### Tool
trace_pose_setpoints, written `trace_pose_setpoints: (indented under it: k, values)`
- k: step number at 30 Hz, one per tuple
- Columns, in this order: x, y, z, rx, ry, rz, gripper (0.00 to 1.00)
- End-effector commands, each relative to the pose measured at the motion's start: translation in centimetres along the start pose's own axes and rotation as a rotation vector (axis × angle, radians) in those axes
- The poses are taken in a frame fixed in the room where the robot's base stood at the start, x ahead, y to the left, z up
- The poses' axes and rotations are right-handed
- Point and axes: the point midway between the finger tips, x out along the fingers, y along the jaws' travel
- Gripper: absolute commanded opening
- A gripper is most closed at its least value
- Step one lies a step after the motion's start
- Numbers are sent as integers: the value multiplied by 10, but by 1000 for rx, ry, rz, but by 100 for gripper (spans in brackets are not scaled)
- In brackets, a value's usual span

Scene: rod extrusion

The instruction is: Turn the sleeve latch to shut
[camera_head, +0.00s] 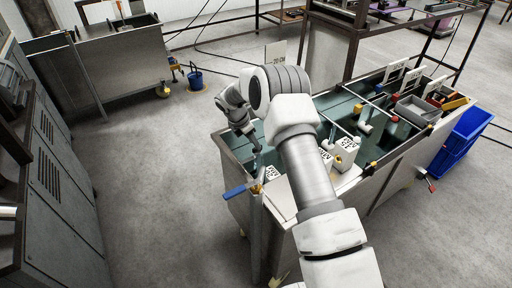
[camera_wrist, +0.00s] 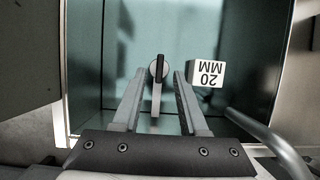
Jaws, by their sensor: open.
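In the wrist view a small round knob (camera_wrist: 153,70) with a dark bar, likely the sleeve latch, shows on the teal inside of the tank. A thin grey tab runs from it toward the bottom of the picture. My gripper (camera_wrist: 161,80) is open, with one finger on each side of the knob and nothing gripped. Whether a finger touches it, I cannot tell. A white block marked 20 MM (camera_wrist: 207,73) sits just right of the fingers. In the head view my gripper (camera_head: 256,147) reaches down into the tank's left end; the knob cannot be made out there.
The metal tank (camera_head: 232,147) has raised walls around my gripper. A blue-handled lever (camera_head: 240,190) sticks out at its near left corner. A blue bin (camera_head: 462,140) is at far right. Floor to the left is clear.

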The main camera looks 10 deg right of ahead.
Motion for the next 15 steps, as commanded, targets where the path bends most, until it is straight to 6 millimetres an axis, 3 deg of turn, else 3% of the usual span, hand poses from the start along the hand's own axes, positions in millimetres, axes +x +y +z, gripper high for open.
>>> trace_pose_setpoints:
  k: [6, 15]
  values:
    - [24, 0, 0, 0, -1, 1, 42]
    - [29, 0, 0, 0, -1, 1, 42]
